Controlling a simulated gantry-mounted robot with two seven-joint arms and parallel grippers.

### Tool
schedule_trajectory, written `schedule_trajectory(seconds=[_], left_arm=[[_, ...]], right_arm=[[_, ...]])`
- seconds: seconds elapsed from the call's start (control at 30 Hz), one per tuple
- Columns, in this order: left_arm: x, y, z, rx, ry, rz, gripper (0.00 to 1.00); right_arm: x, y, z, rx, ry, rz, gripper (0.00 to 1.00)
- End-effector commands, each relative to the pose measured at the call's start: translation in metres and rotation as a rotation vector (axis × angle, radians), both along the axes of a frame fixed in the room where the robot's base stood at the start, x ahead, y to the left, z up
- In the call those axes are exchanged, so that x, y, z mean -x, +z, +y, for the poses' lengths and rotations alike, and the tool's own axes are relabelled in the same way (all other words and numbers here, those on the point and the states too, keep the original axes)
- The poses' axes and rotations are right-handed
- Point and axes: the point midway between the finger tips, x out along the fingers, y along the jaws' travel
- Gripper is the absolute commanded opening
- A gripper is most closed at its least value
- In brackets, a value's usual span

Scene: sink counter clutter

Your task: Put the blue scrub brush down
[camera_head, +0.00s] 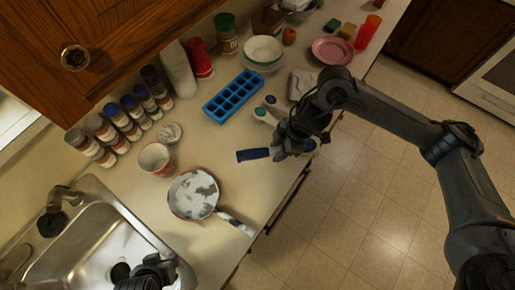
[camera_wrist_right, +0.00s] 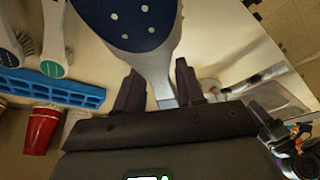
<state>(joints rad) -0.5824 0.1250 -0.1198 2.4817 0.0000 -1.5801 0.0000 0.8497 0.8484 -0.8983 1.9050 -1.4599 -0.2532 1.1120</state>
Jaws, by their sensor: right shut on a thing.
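My right gripper (camera_head: 283,150) is shut on the blue scrub brush (camera_head: 253,155), above the counter near its front edge. In the right wrist view the brush's wide blue part with white dots (camera_wrist_right: 125,20) points away from me, and its pale neck runs down between the two fingers (camera_wrist_right: 158,92). I cannot tell whether the brush touches the counter. A dark part of my left gripper (camera_head: 148,272) shows at the bottom edge by the sink; its fingers are unclear.
Two other white-handled brushes (camera_head: 264,115) lie close behind my right gripper, beside a blue ice tray (camera_head: 233,96). A pan (camera_head: 193,195) with its handle toward the edge and a red cup (camera_head: 155,158) stand left. Bare counter lies between the pan and tray.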

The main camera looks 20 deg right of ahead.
Motion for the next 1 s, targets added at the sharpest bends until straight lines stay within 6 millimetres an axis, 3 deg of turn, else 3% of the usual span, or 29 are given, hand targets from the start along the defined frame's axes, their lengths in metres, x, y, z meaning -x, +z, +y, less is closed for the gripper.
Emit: schedule_trajectory(seconds=[0.2, 0.4, 0.67, 1.0], left_arm=[[-0.001, -0.005, -0.002, 0.01, 0.006, -0.002, 0.43], [-0.001, -0.007, -0.003, 0.011, 0.008, 0.0, 0.43], [-0.001, -0.007, -0.002, 0.007, 0.004, -0.001, 0.43], [-0.001, -0.006, 0.0, -0.003, -0.002, -0.001, 0.43]], right_arm=[[-0.038, -0.028, 0.025, -0.003, -0.001, 0.002, 0.0], [-0.058, -0.042, 0.038, 0.0, -0.001, 0.001, 0.0], [-0.063, -0.05, 0.041, 0.001, 0.0, 0.001, 0.0], [-0.063, -0.085, 0.041, 0.002, 0.0, 0.001, 0.0]])
